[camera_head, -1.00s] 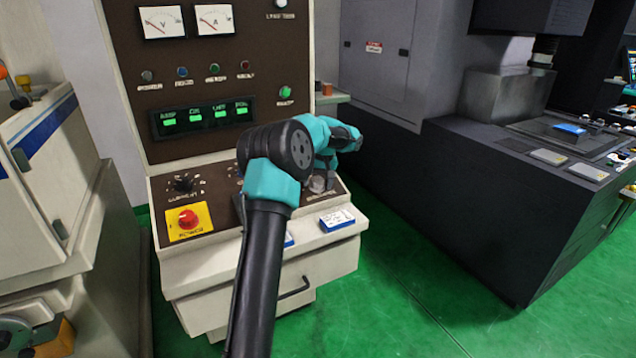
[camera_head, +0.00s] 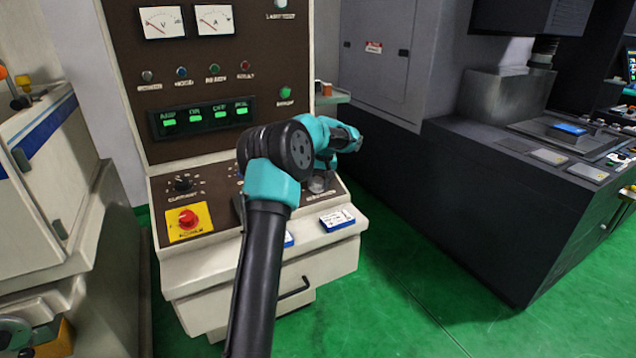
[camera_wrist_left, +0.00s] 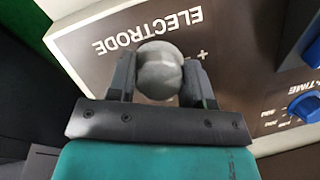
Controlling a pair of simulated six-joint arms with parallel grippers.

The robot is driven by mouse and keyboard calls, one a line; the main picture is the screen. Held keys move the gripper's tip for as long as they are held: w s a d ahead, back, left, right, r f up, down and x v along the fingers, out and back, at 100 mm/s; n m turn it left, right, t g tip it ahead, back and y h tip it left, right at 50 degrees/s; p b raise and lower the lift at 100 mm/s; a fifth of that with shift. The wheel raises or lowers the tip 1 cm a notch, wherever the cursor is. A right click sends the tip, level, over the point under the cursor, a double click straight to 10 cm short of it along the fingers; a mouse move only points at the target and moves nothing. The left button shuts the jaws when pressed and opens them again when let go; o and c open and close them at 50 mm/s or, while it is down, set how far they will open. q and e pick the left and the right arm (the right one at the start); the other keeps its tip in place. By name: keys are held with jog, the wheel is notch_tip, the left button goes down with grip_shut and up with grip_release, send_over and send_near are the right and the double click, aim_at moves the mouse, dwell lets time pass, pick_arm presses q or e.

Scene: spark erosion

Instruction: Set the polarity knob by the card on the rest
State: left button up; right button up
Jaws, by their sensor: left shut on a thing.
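The polarity knob (camera_wrist_left: 160,72) is a round grey knob in the left wrist view, on the brown panel marked ELECTRODE, with a "+" at its upper right. My left gripper (camera_wrist_left: 158,85) has a finger on each side of it and is shut on it. In the head view this gripper (camera_head: 320,183) is at the panel's right end, and the arm hides much of the panel. A white and blue card (camera_head: 337,219) lies on the front ledge (camera_head: 325,240) below; its print is too small to read. My right gripper is not in view.
A second card (camera_head: 289,240) is mostly hidden by my arm. A red button on a yellow plate (camera_head: 188,219) and a black knob (camera_head: 183,183) are on the panel's left. Gauges (camera_head: 188,21) and lamps are above.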

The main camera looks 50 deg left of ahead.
pick_arm(q)
jog(key=shift+f+m, duration=0.2)
jog(key=shift+m, duration=0.2)
jog(key=m, duration=0.3)
jog(key=shift+s+f+g+y, duration=0.1)
jog(key=shift+g+y, duration=0.3)
jog(key=m+y, duration=0.1)
jog(key=m, duration=0.3)
jog(key=shift+m+g, duration=0.3)
jog(key=m+y, duration=0.1)
jog(key=m, duration=0.3)
jog(key=shift+a+y, duration=0.1)
jog(key=shift+y, duration=0.3)
jog(key=m+t+y, duration=0.1)
jog(key=m, duration=0.4)
jog(key=shift+a, duration=0.1)
jog(key=o, duration=0.9)
jog(key=shift+a, duration=0.1)
jog(key=shift+r, duration=0.2)
